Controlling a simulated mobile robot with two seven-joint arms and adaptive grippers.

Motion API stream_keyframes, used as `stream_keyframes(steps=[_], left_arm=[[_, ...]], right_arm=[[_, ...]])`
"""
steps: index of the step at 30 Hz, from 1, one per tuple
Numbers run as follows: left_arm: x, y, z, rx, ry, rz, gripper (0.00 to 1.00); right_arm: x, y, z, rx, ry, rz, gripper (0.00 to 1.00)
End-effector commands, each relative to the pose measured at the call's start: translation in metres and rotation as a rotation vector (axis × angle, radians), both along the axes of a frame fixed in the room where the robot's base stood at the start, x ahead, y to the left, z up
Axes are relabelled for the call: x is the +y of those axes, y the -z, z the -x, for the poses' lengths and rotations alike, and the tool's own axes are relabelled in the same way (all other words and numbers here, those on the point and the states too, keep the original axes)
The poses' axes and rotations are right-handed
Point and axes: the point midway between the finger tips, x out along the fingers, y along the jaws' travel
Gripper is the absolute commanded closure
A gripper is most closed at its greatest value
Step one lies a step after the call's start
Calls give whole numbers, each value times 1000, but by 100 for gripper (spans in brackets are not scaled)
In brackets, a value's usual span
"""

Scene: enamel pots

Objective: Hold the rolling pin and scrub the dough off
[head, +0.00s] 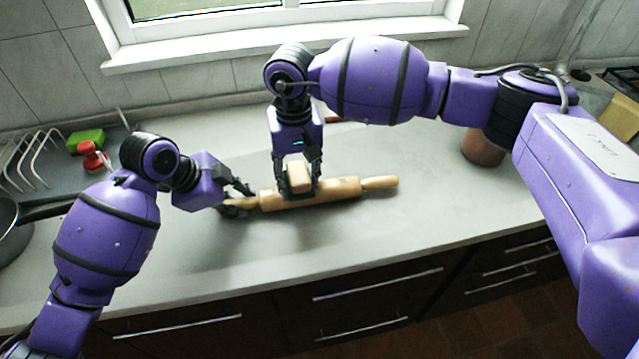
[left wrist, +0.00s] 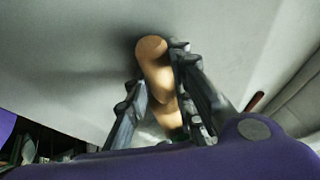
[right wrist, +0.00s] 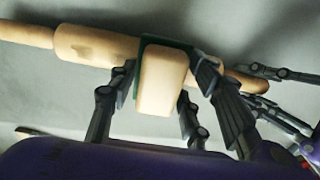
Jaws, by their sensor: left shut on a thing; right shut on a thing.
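The wooden rolling pin (head: 343,188) lies lengthwise on the grey counter; it also shows in the right wrist view (right wrist: 90,43). My left gripper (head: 240,203) is shut on its left handle, whose rounded end (left wrist: 152,48) shows between the fingers in the left wrist view. My right gripper (head: 300,185) points down, shut on a pale block-shaped scrubber (head: 300,177) with a dark green edge, which also shows in the right wrist view (right wrist: 160,80). The scrubber is at the pin's body, left of its middle. A faint darker patch shows on the pin; I cannot tell if it is dough.
A dish rack (head: 28,160), a green sponge-like block (head: 86,140), a red-topped item (head: 92,157) and a dark pan (head: 10,235) stand at the left. A brown pot (head: 482,150) stands at the right behind my arm. The counter in front of the pin is clear.

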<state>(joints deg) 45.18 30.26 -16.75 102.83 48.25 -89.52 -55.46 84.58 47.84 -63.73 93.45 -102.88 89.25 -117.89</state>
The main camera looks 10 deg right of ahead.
Motion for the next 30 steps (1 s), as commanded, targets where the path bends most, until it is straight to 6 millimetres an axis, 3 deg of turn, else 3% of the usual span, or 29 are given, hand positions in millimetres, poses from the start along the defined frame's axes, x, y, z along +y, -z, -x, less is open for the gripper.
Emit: stream_keyframes(steps=[11, 24, 30], left_arm=[[0, -1, 0, -1, 0, 1, 100], [0, -1, 0, -1, 0, 1, 100], [0, -1, 0, -1, 0, 1, 100]], right_arm=[[-1, 8, 0, 0, 1, 0, 76], [-46, 5, 1, 0, 2, 0, 76], [-54, 5, 1, 0, 2, 0, 76]])
